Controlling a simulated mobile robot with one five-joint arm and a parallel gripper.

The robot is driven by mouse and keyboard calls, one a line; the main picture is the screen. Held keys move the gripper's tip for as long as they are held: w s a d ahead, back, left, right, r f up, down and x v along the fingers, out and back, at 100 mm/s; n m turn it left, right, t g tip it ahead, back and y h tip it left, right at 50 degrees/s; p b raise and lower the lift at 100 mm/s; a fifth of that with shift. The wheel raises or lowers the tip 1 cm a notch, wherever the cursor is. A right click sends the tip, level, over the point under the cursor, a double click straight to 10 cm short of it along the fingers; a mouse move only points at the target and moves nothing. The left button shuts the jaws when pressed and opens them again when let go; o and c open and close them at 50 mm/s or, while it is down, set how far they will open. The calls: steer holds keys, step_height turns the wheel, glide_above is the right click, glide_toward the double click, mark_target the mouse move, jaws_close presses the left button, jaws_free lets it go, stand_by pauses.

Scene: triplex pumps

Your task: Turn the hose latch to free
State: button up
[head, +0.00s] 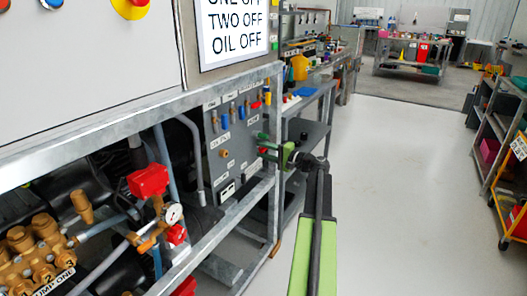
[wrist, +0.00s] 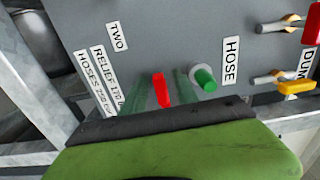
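My gripper (head: 266,147) is in front of the grey control panel (head: 231,150), its two green fingers apart and pointing at it. In the wrist view, the fingers (wrist: 160,92) stand on either side of a narrow red tab (wrist: 160,89), with a visible gap on both sides. No label reads "latch", so I cannot tell for certain whether the red tab or the green knob is the hose latch. The fingertips' contact with the panel is unclear.
A galvanized frame rail (head: 150,118) runs across the front of the pumps. Brass pump one (head: 38,262) is at lower left. The floor (head: 400,190) to the right is clear.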

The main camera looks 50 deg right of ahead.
steer(key=v, duration=1.7)
steer(key=shift+s, duration=0.2)
steer(key=shift+f, duration=0.1)
